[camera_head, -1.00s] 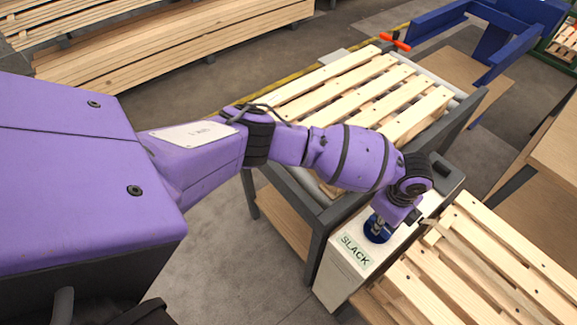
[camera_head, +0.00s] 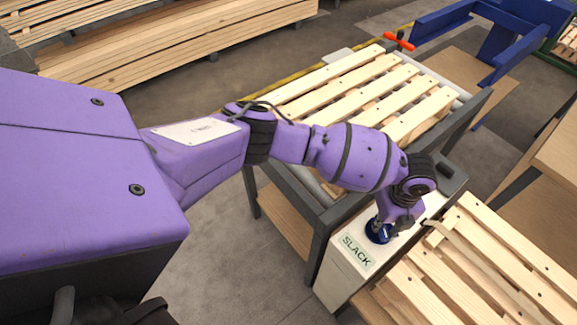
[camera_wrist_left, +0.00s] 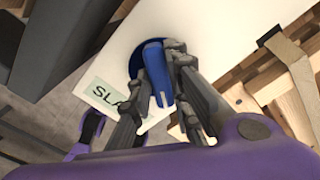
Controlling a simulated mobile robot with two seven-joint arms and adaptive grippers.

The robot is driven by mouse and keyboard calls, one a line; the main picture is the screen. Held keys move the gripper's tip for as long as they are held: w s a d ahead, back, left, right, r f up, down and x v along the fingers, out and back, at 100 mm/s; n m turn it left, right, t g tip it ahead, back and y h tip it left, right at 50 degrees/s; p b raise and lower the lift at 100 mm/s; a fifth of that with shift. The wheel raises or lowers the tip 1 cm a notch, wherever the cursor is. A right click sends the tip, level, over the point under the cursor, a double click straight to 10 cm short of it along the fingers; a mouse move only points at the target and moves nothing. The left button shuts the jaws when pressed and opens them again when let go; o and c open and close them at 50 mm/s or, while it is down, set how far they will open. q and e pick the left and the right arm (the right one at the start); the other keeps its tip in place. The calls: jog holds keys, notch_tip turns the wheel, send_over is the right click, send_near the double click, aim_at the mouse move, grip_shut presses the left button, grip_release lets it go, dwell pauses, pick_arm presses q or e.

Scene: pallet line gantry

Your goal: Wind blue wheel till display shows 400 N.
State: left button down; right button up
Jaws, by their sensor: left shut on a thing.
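The blue wheel (camera_head: 378,237) sits on top of a white box (camera_head: 345,271) at the right of the head view. My left gripper (camera_head: 383,225) comes down on it from above. In the left wrist view the two fingers are shut on the wheel's raised blue grip (camera_wrist_left: 156,72), one finger on each side. Part of the wheel's round base shows behind them. The display (camera_head: 356,251) on the box top reads SLACK. In the left wrist view the display (camera_wrist_left: 103,96) is partly covered by a finger. My right gripper is not in view.
A slatted wooden pallet (camera_head: 345,92) lies on the grey-framed line (camera_head: 318,245) behind the box. More slats (camera_head: 470,265), with a loose strap end (camera_head: 445,233), are right of the box. Blue frames (camera_head: 495,40) stand at the back right. Stacked timber (camera_head: 180,40) lies at the back left.

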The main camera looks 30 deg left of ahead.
pick_arm(q)
jog(key=m, duration=0.3)
jog(key=shift+w+r, duration=0.1)
jog(key=shift+m+b, duration=0.3)
jog(key=shift+m, duration=0.7)
jog(key=c, duration=1.9)
grip_release()
jog(key=shift+r, duration=0.1)
jog(key=shift+o, duration=1.3)
